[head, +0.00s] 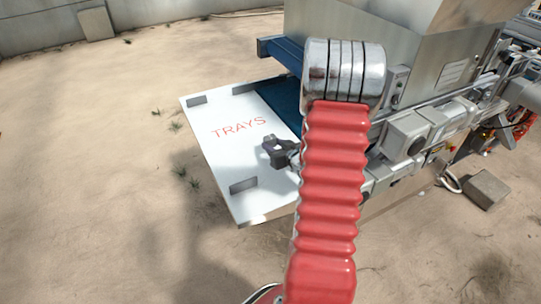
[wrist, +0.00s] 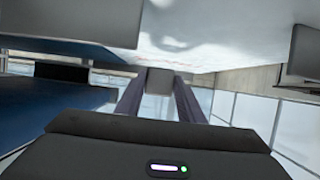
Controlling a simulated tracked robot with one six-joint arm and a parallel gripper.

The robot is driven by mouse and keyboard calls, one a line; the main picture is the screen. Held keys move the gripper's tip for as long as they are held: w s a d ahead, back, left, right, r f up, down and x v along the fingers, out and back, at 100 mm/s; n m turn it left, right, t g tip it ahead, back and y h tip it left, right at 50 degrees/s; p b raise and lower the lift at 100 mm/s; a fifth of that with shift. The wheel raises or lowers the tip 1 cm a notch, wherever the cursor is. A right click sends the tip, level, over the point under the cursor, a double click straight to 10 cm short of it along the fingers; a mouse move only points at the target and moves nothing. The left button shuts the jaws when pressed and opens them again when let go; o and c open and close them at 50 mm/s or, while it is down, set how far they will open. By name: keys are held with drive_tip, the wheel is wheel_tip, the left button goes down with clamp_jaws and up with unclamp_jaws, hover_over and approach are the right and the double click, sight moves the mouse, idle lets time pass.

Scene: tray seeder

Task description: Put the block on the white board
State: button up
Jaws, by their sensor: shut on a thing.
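The white board (head: 222,150) with red TRAYS lettering juts out from the left side of the machine in the head view. My dark gripper (head: 274,149) is over the right part of the board, below the lettering, partly hidden behind my red arm. In the wrist view the gripper's fingers (wrist: 160,80) are shut on a small grey block (wrist: 159,76). The white board also shows along the top of the wrist view (wrist: 205,45), close to the block. I cannot tell whether the block touches the board.
Several flat grey pieces, such as one near the front (head: 243,185), lie at the board's edges. A blue belt (head: 278,102) and the machine's metal hopper (head: 400,35) are at its right. A grey concrete block (head: 487,190) lies on the sandy ground. The board's left half is clear.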

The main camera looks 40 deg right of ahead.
idle(0.3)
drive_tip(key=shift+f, duration=2.15)
drive_tip(key=shift+f, duration=0.1)
drive_tip(key=o, duration=1.1)
drive_tip(key=shift+c, duration=0.2)
drive_tip(key=v, duration=1.2)
drive_tip(key=shift+a, duration=0.1)
